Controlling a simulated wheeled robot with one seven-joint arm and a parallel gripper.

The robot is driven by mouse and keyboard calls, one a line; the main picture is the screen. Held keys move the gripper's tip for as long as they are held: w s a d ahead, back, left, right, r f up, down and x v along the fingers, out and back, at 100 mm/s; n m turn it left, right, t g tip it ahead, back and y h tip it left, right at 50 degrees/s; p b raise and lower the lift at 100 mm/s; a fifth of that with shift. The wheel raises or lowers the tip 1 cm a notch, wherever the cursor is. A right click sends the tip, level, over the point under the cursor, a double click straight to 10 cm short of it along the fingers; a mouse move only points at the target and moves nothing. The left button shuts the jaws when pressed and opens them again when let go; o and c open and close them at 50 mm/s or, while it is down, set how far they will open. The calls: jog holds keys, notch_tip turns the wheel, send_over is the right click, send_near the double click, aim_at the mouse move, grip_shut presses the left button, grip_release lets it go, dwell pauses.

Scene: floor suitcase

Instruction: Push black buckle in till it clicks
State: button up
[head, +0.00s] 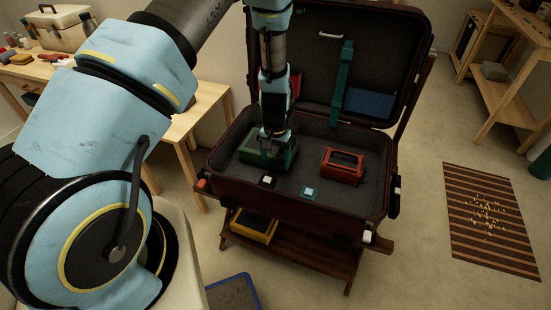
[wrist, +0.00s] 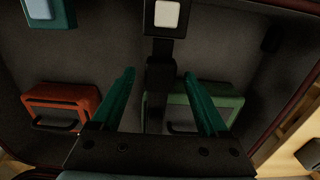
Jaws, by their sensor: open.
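The black buckle (head: 267,181) with a pale square button lies inside the open suitcase (head: 300,208), near its front wall. It shows at the top of the wrist view (wrist: 166,14). A black strap end piece (wrist: 160,78) lies in line with it. My gripper (head: 271,146) points down over the green case (head: 262,160). In the wrist view its teal fingers (wrist: 159,75) are open on either side of the strap piece. I cannot tell whether they touch it. The green case also shows behind the fingers (wrist: 228,98).
A red case (head: 342,166) and a teal buckle (head: 309,192) with a pale button lie to the right in the suitcase. The raised lid (head: 392,62) carries a teal strap (head: 343,78). A yellow case (head: 253,227) sits on the shelf below. A striped mat (head: 490,220) lies at right.

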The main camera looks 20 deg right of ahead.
grip_shut()
dwell(0.7)
dwell(0.8)
